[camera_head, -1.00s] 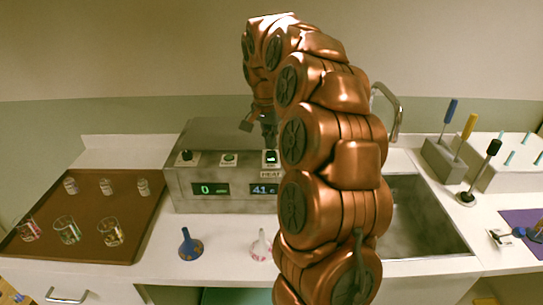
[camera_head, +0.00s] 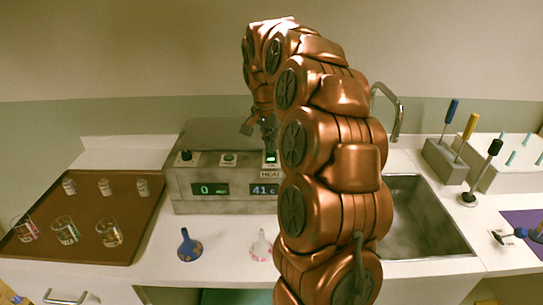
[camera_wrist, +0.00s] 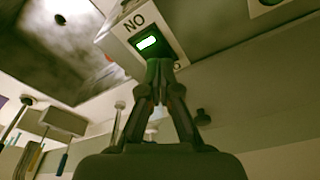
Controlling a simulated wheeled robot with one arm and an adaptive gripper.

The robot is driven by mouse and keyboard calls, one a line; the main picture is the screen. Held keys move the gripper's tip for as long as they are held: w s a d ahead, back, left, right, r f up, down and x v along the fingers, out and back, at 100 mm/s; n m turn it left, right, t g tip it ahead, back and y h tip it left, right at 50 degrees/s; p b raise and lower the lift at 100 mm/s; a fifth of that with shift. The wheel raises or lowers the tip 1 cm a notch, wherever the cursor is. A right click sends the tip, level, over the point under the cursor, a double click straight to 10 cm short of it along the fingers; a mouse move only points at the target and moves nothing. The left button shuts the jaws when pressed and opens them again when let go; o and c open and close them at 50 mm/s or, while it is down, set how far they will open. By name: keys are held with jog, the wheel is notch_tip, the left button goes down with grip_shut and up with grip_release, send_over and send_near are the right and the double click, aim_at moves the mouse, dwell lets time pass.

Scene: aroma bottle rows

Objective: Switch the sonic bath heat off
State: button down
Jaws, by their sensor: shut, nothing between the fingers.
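The sonic bath (camera_head: 220,178) is a grey box at the back of the counter, with displays reading 0 and 41 C. Its heat switch (camera_head: 271,158) sits at the panel's right, above the HEAT label, and shows a green light. In the wrist view the switch (camera_wrist: 146,43) is lit beside an upside-down ON label. My gripper (camera_head: 269,146) is shut and empty, pointing down just above the switch. In the wrist view its fingertips (camera_wrist: 161,66) overlap the switch's edge; I cannot tell whether they touch it. My arm hides the bath's right side.
A brown tray (camera_head: 85,215) with small glasses and jars stands left. A sink (camera_head: 415,220) is right.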

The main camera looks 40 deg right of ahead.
jog(key=shift+f+b, duration=0.3)
jog(key=shift+f, duration=0.15)
jog(key=shift+r, duration=0.1)
jog(key=shift+r+p, duration=0.75)
jog(key=shift+r, duration=2.75)
jog(key=shift+a, duration=0.1)
jog(key=s+a+f+n+g+y, duration=0.15)
jog(key=s+a+n, duration=0.25)
jog(key=s+a, duration=0.4)
jog(key=s+a+f+n+t+h, duration=0.1)
jog(key=s+a+f+n, duration=0.25)
jog(key=s+a, duration=0.45)
jog(key=s+a+f+n+g, duration=0.1)
jog(key=s+a+f+n, duration=0.2)
jog(key=s, duration=0.5)
jog(key=s+a+f+n+g+y, duration=0.1)
jog(key=s+a+f+n, duration=0.2)
jog(key=s, duration=0.6)
notch_tip(320, 180, down, 2)
jog(key=a, duration=0.3)
jog(key=shift+f, duration=0.25)
